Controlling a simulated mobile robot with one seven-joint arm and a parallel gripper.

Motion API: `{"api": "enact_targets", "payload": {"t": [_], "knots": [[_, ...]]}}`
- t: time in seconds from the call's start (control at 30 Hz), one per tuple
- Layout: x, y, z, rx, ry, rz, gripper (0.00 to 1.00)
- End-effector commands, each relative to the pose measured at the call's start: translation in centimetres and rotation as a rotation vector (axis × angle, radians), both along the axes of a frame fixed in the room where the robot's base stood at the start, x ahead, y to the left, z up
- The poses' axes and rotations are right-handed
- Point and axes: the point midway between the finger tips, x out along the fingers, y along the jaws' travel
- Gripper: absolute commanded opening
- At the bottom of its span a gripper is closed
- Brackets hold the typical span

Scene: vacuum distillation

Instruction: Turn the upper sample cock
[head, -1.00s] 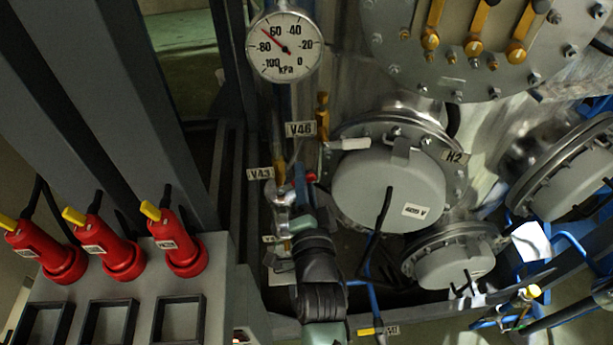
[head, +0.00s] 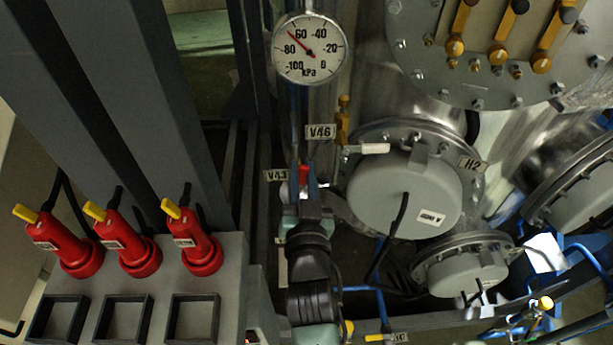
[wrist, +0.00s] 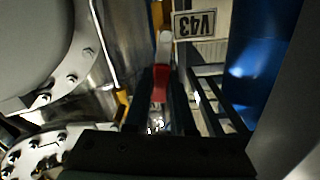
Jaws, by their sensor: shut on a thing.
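My gripper (head: 305,188) is at the cock beside the V43 tag (head: 277,175), below the pressure gauge. In the wrist view, the dark fingers of my gripper (wrist: 164,95) stand on both sides of a red handle (wrist: 160,84) with a pale end, and are shut on it. The red handle also shows in the head view (head: 304,174) as a small patch between the fingers. The cock's body is mostly hidden by my gripper. Above and to the right, a brass cock with a white lever (head: 375,149) sits by the V46 tag (head: 320,132); its lever lies about level.
A round gauge (head: 309,48) is above my gripper. A grey flanged cover (head: 405,195) stands close to the right, with a smaller one (head: 467,272) below it. A grey panel with several red plugs (head: 137,255) is at left. A blue pipe (wrist: 262,60) runs close by.

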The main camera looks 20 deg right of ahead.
Motion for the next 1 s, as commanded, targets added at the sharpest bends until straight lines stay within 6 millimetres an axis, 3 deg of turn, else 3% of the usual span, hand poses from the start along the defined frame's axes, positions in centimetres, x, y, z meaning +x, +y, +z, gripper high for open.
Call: {"api": "enact_targets", "payload": {"t": [0.3, 0.77, 0.8, 0.97, 1.0], "knots": [[0.13, 0.47, -0.05, -0.095, 0.029, 0.0, 0.0], [0.15, 0.53, 0.0, -0.106, 0.034, 0.001, 0.0], [0.15, 0.53, 0.0, -0.105, 0.033, 0.001, 0.24], [0.15, 0.53, 0.02, -0.105, 0.032, 0.0, 0.53], [0.15, 0.53, 0.02, -0.105, 0.032, 0.0, 0.53]]}}
